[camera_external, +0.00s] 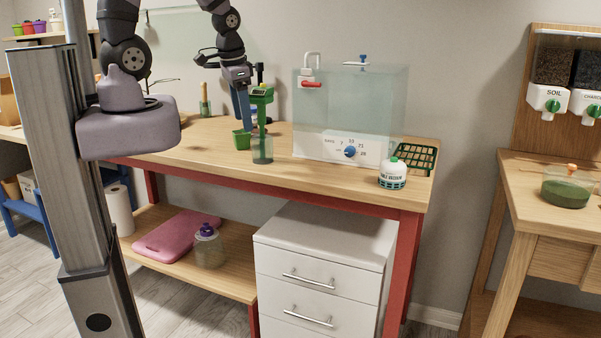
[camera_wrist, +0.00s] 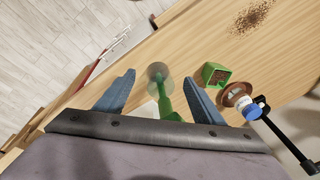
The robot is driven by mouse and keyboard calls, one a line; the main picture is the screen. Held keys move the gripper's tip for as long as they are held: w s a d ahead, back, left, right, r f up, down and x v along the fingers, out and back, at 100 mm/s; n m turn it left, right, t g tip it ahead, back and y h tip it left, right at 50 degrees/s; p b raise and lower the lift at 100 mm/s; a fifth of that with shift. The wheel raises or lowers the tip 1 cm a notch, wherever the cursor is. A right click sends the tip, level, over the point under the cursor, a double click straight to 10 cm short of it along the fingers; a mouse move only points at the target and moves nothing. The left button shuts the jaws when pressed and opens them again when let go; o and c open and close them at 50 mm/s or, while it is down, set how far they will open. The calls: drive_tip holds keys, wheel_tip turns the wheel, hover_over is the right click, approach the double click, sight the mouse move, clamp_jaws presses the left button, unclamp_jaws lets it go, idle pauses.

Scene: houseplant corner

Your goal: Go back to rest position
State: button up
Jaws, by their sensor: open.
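A green tool with a clear cup (camera_external: 262,150) stands upright on the bench beside the gripper. In the wrist view its green stem (camera_wrist: 164,100) shows between the fingers, with no visible contact. Whether it is clear of both fingers in depth I cannot tell.
A small green pot (camera_external: 242,140) stands close by on the bench (camera_external: 195,150). A clear tank (camera_external: 383,95) and a white jar (camera_external: 393,174) stand to the right.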

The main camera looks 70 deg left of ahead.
drive_tip(key=s+d+g+h+b, duration=0.1)
drive_tip(key=s+d, duration=0.4)
drive_tip(key=d, duration=0.8)
drive_tip(key=shift+d+g+h, duration=0.15)
drive_tip(key=shift+g+h, duration=0.15)
drive_tip(key=shift+g, duration=0.1)
